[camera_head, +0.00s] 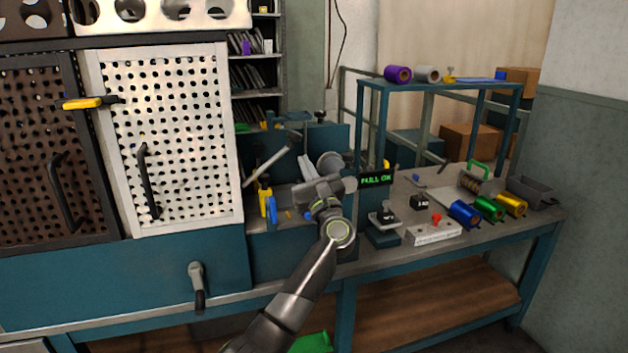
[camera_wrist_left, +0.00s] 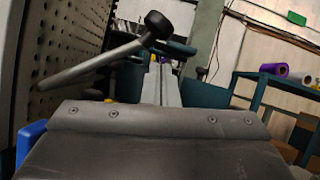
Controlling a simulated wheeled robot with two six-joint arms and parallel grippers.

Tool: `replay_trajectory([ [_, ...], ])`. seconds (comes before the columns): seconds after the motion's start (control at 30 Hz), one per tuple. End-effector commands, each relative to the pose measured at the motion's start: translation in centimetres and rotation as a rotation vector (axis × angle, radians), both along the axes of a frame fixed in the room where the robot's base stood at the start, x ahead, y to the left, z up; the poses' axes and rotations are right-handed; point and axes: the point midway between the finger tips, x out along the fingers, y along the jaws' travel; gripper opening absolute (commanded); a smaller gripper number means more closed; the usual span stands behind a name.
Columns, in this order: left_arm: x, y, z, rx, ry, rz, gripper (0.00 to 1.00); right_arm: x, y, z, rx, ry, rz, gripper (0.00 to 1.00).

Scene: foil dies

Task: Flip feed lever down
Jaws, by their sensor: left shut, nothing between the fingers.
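A grey bar with a black knob, which looks like the feed lever (camera_head: 268,166), slants up to the right on the teal machine beside the white perforated door. In the left wrist view the lever (camera_wrist_left: 95,64) also slants up to the right, its black knob at the upper end. My left gripper (camera_head: 305,193) is in front of the machine, to the right of and below the lever, apparently apart from it. It is shut and empty. Its dark jaws (camera_wrist_left: 160,140) fill the bottom of the wrist view, below the lever. My right gripper is out of view.
A sign reading "PULL ON" (camera_head: 377,179) stands right of my gripper. Blue, green and gold foil rolls (camera_head: 489,207) lie on the bench at right. A yellow bottle (camera_head: 264,190) stands left of my gripper. The perforated door (camera_head: 168,130) borders the lever.

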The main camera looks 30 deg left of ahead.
Motion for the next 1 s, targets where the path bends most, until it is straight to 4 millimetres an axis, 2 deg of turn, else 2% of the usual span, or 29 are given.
replay_trajectory([
  [0.03, 0.0, 0.3, 1.2, 0.001, -0.002, 0.0, 0.0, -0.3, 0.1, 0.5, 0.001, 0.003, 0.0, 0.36],
  [0.2, 0.1, 0.7, 2.5, 0.001, -0.001, -0.001, 0.0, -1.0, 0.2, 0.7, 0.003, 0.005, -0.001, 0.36],
  [0.4, 0.1, 0.8, 2.7, 0.001, 0.0, -0.001, 0.0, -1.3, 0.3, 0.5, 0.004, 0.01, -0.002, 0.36],
  [0.67, 0.0, 0.9, 2.9, -0.007, -0.012, -0.001, 0.0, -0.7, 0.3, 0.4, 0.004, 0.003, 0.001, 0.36],
  [1.0, -2.9, 3.3, 7.4, -0.253, -0.305, -0.001, 0.0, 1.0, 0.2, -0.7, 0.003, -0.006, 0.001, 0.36],
])
